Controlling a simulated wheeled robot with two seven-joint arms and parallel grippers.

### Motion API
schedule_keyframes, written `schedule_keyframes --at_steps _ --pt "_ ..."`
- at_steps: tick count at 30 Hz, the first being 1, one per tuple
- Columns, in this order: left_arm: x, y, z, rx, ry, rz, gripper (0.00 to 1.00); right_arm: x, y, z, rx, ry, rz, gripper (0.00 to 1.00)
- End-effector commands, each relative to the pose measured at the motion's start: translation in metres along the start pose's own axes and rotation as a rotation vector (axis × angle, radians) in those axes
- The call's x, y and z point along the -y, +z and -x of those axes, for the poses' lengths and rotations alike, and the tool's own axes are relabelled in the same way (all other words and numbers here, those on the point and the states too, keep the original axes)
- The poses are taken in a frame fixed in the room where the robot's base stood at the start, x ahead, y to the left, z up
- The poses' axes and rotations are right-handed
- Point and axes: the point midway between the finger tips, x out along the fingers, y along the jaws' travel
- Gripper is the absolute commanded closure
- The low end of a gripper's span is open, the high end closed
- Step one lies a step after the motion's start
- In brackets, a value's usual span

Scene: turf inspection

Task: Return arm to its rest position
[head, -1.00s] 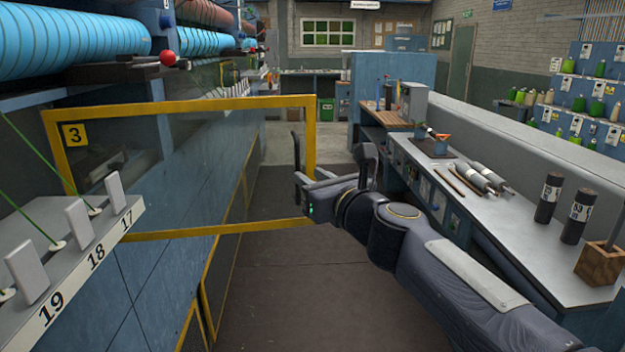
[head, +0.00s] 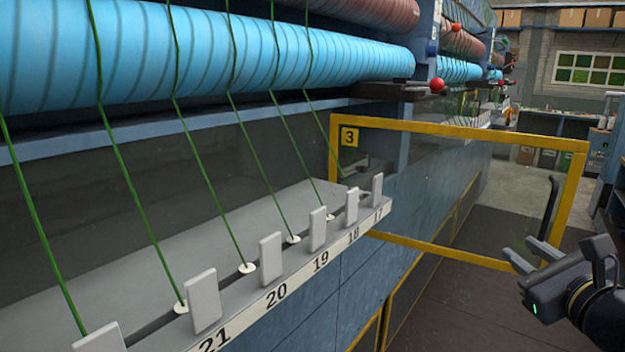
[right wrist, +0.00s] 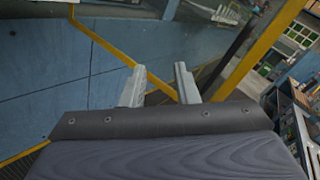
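My right gripper (head: 533,256) is at the right edge of the head view, in front of the lower right corner of a yellow-framed clear panel (head: 480,263). In the right wrist view, its two pale fingers (right wrist: 159,90) stand apart with nothing between them, so it is open and empty. A yellow bar shows beyond the fingers, and whether they touch it I cannot tell. Only the end of my right arm (head: 598,300) shows in the head view. My left arm and left gripper are not in view.
A machine with blue rollers (head: 200,50) and green yarns fills the left. Its numbered ledge (head: 290,285) with grey tabs juts out. A red ball knob (head: 437,85) sits above the panel, which bears a number 3 sign (head: 349,137). Dark floor (head: 455,315) lies open below.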

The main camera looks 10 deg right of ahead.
Motion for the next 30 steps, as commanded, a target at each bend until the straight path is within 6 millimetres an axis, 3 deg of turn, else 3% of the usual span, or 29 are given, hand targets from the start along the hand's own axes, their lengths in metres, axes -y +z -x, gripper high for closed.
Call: schedule_keyframes --at_steps 1,3,6,9,12,15,18,30 --pt "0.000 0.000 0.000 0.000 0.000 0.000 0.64 -0.034 -0.006 -0.005 0.005 0.112 0.172 0.72" --pt "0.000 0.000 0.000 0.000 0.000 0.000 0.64 -0.084 -0.018 -0.003 0.032 0.278 0.464 0.72" --pt "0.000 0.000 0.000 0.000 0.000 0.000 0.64 -0.150 -0.043 0.014 0.117 0.517 0.889 0.72" --pt "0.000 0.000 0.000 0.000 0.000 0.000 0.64 -0.204 -0.074 0.043 0.249 0.741 1.296 0.72" --pt "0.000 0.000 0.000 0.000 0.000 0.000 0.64 -0.238 -0.107 0.075 0.400 0.929 1.640 0.72" --pt "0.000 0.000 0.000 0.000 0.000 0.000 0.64 -0.255 -0.134 0.100 0.534 1.067 1.893 0.72" --pt "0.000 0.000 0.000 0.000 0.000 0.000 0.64 -0.261 -0.151 0.114 0.622 1.153 2.039 0.72" --pt "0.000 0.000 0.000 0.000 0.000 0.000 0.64 -0.260 -0.161 0.115 0.656 1.187 2.096 0.72"
